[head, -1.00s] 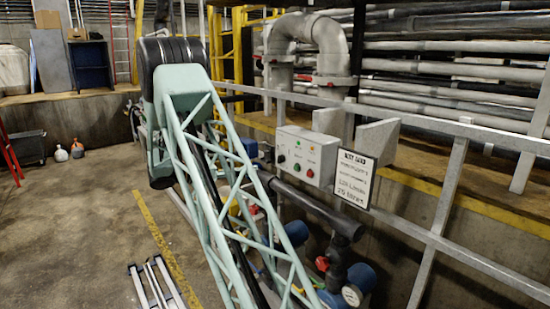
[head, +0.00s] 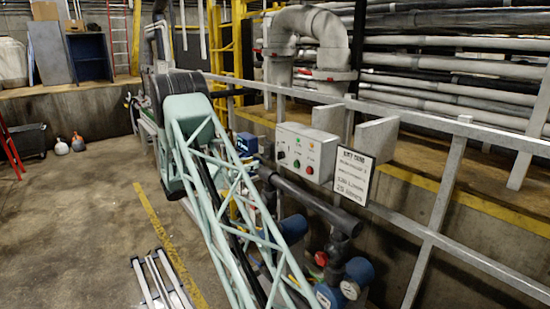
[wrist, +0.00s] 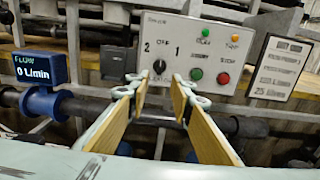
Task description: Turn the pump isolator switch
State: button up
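The pump isolator switch is a black rotary knob on a light grey control panel (head: 318,145), with "2" and "1" marked near it in the wrist view. The knob (wrist: 159,66) points roughly upright there. The head view also shows the dark knob (head: 281,155) at the panel's left. My gripper (wrist: 162,82) is open, its two yellow-padded fingers pointing at the panel. The knob appears between the fingertips, nearer the left one. I cannot tell the gap in depth; no contact shows. My gripper cannot be made out in the head view.
Green (wrist: 196,75) and red (wrist: 223,79) buttons sit right of the knob. A printed sign (head: 354,176) hangs beside the panel. A blue flow meter (wrist: 40,68) and dark pipe (wrist: 85,107) lie left and below. A grey railing (head: 435,235) runs past.

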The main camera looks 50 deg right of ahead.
aim_at(278, 156)
jog(key=shift+d, duration=0.1)
jog(key=shift+p+x, duration=1.4)
jog(key=shift+x, duration=5.45)
grip_shut()
